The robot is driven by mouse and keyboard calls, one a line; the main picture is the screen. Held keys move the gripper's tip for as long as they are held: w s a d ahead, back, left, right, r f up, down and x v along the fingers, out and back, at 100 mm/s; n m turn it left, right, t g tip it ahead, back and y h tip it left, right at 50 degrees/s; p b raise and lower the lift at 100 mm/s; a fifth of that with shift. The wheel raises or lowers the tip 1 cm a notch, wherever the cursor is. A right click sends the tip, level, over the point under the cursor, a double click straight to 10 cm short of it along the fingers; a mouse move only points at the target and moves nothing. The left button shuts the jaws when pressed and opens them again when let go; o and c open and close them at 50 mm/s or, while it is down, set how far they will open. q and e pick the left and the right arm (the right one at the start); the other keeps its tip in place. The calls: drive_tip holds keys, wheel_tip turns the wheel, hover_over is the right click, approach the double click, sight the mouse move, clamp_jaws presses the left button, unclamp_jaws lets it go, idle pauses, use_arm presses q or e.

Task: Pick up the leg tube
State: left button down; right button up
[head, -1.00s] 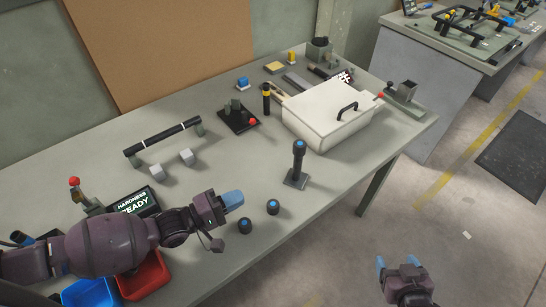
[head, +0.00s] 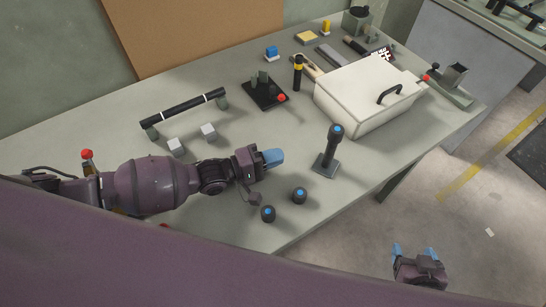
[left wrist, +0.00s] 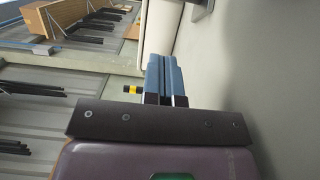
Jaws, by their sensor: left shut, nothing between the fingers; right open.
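The leg tube appears to be the long black tube (head: 185,112) with thin pale bands. It lies level across two grey-green supports at the back left of the bench. My left gripper (head: 273,157), with blue fingertips, is shut and empty over the bench, right of the tube and nearer the front. Its closed fingers also show in the left wrist view (left wrist: 165,78), where I do not make out the tube. My right gripper (head: 412,253) is open and empty, beyond the bench's front edge, over the floor.
Two grey blocks (head: 208,131) sit just in front of the tube. My purple body hides the near left bench.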

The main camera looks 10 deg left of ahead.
sight(329, 158)
use_arm(q)
drive_tip(key=b+x, duration=0.1)
drive_tip(key=x, duration=0.5)
drive_tip(key=shift+w+d+f, duration=0.1)
drive_tip(key=shift+w+d, duration=0.05)
drive_tip(key=d, duration=0.3)
drive_tip(key=shift+s, duration=0.25)
drive_tip(key=shift+s+d, duration=0.1)
drive_tip(key=shift+d, duration=0.45)
use_arm(e)
drive_tip(key=shift+f, duration=0.4)
use_arm(q)
drive_tip(key=d, duration=0.2)
drive_tip(key=shift+s+d, duration=0.25)
drive_tip(key=shift+d, duration=0.3)
use_arm(e)
drive_tip(key=shift+w+a+r, duration=0.1)
drive_tip(key=shift+w+r, duration=0.05)
drive_tip(key=shift+w, duration=0.25)
drive_tip(key=shift+w, duration=0.1)
use_arm(q)
drive_tip(key=shift+a, duration=0.1)
